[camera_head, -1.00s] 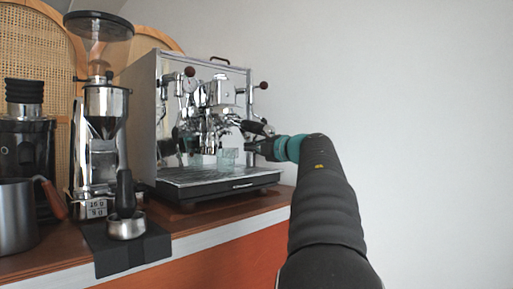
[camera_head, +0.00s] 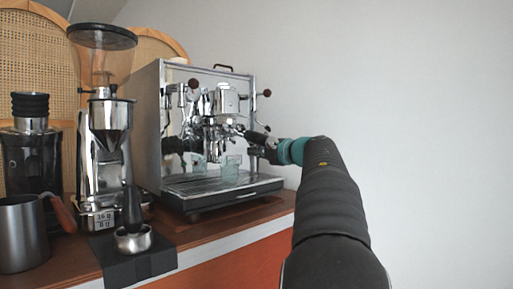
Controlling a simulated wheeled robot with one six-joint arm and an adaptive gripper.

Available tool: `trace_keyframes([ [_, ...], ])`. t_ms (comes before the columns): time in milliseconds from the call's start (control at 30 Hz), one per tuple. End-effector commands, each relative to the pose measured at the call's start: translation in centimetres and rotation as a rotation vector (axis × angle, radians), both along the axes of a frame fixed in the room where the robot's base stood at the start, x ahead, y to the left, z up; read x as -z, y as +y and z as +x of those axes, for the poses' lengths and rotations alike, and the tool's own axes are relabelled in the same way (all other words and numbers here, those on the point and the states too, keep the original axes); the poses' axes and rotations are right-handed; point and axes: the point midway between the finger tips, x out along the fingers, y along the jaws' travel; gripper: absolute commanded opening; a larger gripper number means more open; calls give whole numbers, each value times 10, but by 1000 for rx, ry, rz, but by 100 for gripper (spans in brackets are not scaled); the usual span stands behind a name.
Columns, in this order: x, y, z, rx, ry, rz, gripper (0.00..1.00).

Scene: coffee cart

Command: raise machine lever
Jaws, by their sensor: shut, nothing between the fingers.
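The chrome espresso machine (camera_head: 207,135) stands on the cart top in the middle of the view. My gripper (camera_head: 262,149) is at the machine's right front, close below this handle. It is small in the view and partly hidden by my wrist; its fingers are shut with nothing visible between them. I cannot tell whether it touches the handle.
A grinder (camera_head: 105,140) stands left of the machine, with a portafilter (camera_head: 132,236) on a black mat (camera_head: 140,262). A steel pitcher (camera_head: 21,232) is at far left. The right side is clear wall.

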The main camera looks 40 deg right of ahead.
Motion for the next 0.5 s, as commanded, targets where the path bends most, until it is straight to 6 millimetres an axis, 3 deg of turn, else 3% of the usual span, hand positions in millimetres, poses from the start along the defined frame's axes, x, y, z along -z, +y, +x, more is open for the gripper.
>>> trace_keyframes([
  [33, -46, 5, -3, 19, -62, -10, 0],
  [500, -80, 6, -2, 17, -64, -11, 0],
])
